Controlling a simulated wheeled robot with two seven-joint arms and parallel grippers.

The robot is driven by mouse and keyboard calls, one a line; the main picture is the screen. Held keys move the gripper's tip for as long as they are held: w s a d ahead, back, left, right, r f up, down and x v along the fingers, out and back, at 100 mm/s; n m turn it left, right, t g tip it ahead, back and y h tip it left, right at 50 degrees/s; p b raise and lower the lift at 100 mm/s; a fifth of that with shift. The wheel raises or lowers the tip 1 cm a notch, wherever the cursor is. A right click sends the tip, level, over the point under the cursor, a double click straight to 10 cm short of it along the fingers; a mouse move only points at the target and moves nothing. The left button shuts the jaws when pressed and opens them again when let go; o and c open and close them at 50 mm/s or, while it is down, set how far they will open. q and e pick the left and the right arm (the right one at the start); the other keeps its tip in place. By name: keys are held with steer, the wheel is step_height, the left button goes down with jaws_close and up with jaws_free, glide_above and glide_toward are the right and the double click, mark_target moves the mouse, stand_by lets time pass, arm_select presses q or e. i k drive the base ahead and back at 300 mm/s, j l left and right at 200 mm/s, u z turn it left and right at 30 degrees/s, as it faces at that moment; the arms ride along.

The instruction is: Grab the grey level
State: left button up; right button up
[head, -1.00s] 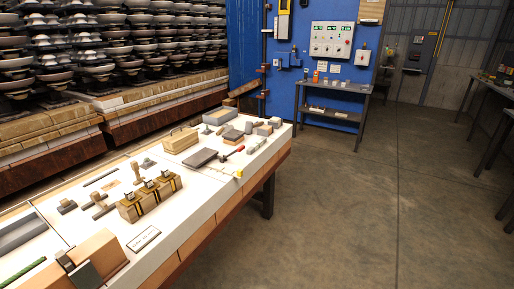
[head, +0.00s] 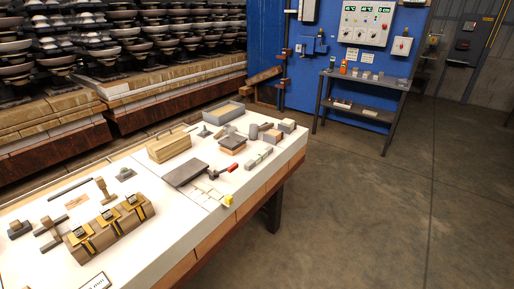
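A short grey bar that looks like the grey level (head: 258,157) lies flat on the white worktable (head: 150,254), near its right edge. It lies at a slant, to the right of a red-handled tool (head: 226,169). Its fine details are too small to read. A thin dark grey bar (head: 70,188) also lies on the table at the left. Neither of my grippers shows in the head view.
Around the bar are a dark flat plate (head: 186,173), a wooden box (head: 169,146), a grey tray (head: 223,113) and small blocks. A strapped brown block (head: 110,225) sits nearer. Open floor (head: 370,210) lies right of the table. A small bench (head: 365,80) stands behind.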

mark_target(249, 165)
steer(key=i+l+u, duration=0.2)
steer(key=i+l, duration=0.45)
steer(key=i+l+u, duration=0.25)
steer(key=i+l, duration=0.35)
steer(key=l, duration=0.15)
